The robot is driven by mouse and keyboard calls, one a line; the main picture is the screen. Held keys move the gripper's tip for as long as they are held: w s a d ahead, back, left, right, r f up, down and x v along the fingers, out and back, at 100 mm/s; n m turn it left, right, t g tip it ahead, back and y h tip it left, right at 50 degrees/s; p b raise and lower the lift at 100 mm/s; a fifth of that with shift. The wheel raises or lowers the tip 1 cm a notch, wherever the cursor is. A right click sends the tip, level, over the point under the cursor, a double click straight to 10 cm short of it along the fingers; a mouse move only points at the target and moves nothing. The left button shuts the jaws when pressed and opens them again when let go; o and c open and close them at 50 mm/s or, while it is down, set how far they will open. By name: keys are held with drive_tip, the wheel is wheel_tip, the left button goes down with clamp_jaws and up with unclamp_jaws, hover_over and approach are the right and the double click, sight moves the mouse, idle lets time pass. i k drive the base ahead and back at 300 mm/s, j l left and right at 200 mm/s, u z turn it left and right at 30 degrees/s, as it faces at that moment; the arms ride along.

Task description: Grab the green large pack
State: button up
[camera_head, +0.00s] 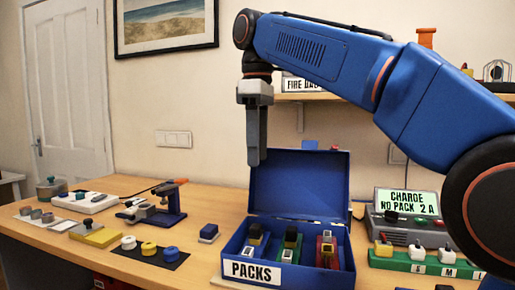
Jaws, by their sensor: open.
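A blue box (235,240) labelled PACKS stands open on the desk, its lid raised at the back.
A charger (415,234) reading "CHARGE NO PACK 2 A" stands at right behind a green rack (405,262) marked G, M, L. A small blue block (208,233) is left of the box. Tools and coloured parts fill the desk's left. A shelf (300,97) hangs behind.

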sight(289, 252)
drive_tip(key=k, duration=1)
